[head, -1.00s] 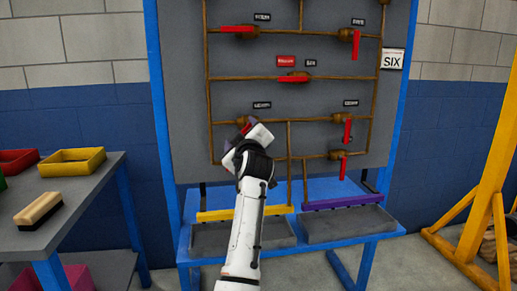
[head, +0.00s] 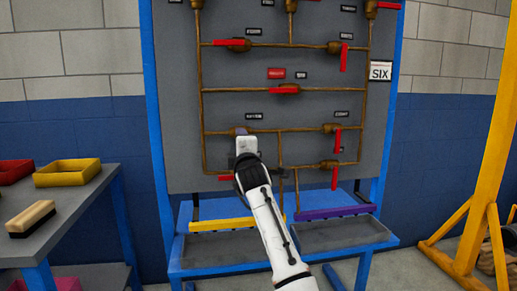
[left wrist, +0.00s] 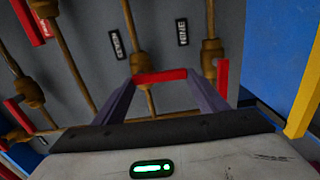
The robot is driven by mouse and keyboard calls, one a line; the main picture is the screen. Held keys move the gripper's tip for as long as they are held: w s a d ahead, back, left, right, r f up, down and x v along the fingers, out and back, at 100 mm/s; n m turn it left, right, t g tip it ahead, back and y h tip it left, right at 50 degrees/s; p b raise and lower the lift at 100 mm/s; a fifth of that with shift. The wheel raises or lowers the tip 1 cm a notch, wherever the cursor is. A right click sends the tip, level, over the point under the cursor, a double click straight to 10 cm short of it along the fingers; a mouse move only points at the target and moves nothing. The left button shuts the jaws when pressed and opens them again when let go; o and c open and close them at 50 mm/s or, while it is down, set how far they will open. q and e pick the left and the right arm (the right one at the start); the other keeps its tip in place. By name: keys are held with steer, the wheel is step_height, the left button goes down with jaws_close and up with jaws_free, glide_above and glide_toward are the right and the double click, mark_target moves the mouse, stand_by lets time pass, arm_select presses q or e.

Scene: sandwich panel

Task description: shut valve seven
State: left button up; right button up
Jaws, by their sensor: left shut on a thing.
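Valve seven (left wrist: 140,64) is a brass valve on a brown pipe, beside the label SEVEN (left wrist: 117,44) in the left wrist view. Its red handle (left wrist: 160,76) lies between the two purple fingers of my left gripper (left wrist: 163,92), which is shut on it. The handle stands crosswise to its pipe. In the head view my left gripper (head: 243,138) is upright at the panel's lower left and hides the handle. My right gripper is not in view.
The valve by the label NINE (left wrist: 210,50) is close by, its red handle (left wrist: 222,78) along its pipe. Several other red-handled valves sit on the grey panel (head: 180,100). Below are a yellow bar (head: 222,224) and a purple bar (head: 335,212). A side table (head: 70,205) stands left.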

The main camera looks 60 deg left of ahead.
arm_select(q)
steer(key=shift+f+n, duration=0.15)
steer(key=shift+n, duration=0.15)
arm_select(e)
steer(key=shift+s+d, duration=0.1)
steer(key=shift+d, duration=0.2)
arm_select(q)
steer(key=shift+w, duration=0.1)
steer(key=o, duration=1.5)
steer(key=shift+d, duration=0.15)
steer(key=v, duration=0.7)
steer(key=shift+d+p, duration=0.2)
steer(key=shift+p, duration=0.15)
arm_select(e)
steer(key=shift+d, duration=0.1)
